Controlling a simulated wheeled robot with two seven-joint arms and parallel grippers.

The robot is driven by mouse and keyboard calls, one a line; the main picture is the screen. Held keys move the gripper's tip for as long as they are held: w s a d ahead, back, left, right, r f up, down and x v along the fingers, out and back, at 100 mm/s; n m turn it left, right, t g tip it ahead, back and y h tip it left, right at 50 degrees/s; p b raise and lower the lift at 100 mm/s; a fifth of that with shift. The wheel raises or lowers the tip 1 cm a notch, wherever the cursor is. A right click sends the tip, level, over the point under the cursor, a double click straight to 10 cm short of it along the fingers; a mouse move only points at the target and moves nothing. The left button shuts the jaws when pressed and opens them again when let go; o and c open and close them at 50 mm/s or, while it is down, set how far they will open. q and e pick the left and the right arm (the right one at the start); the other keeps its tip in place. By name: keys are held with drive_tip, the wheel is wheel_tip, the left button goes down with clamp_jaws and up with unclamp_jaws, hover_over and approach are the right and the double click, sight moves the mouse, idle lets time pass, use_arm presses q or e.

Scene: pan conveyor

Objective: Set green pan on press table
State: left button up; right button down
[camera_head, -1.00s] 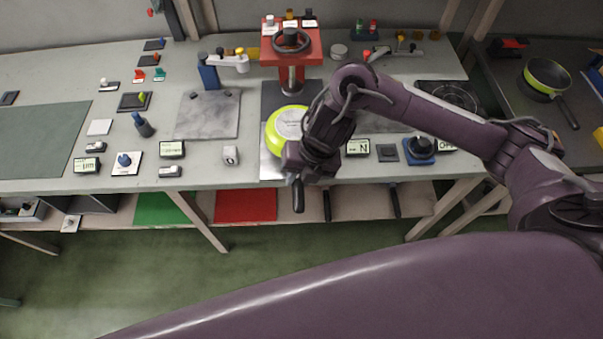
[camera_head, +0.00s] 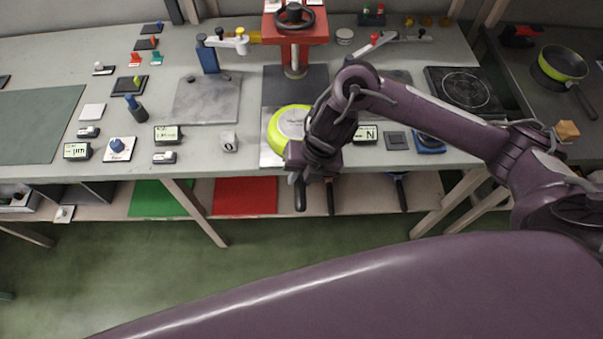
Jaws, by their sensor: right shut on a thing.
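The green pan (camera_head: 275,126) shows its pale, printed round base toward the camera, with a bright green rim. It is over the pale plate (camera_head: 267,160) at the bench's front edge, in front of the red press (camera_head: 295,52). I cannot tell whether it touches the plate. My right gripper (camera_head: 300,178) is shut on the pan near its dark handle (camera_head: 300,197), which points toward the bench front. My right forearm hides the pan's right side. A dark plate (camera_head: 284,92) lies under the press. My left gripper is not in view.
A second green pan (camera_head: 561,63) with a dark inside stands on the right side table. A hob (camera_head: 464,90) is right of my arm. A grey slab (camera_head: 207,100) and small blocks lie left. Red and green mats (camera_head: 245,196) are on the lower shelf.

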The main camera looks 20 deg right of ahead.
drive_tip(key=shift+f, duration=0.25)
drive_tip(key=c, duration=1.1)
unclamp_jaws()
